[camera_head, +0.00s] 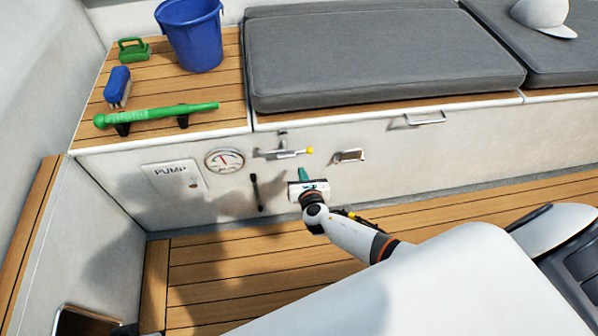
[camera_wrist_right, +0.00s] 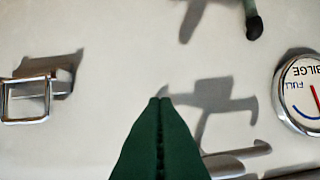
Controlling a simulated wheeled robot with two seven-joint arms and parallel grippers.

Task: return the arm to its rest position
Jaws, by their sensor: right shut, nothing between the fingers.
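My right gripper (camera_head: 303,175) is in front of the white locker face, below the seat. Its green fingers (camera_wrist_right: 160,120) are closed together and empty in the right wrist view. They appear apart from the wall, and their shadow falls on it. My right arm (camera_head: 350,235) is stretched forward over the wooden floor. My left gripper is not seen.
A silver lever with a yellow knob (camera_head: 309,150) is just above the gripper. A dark handle (camera_head: 256,192), a gauge (camera_head: 224,161) and a square metal latch (camera_head: 349,156) are nearby. A bucket (camera_head: 191,35) and green pump handle (camera_head: 155,115) rest on the wooden ledge.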

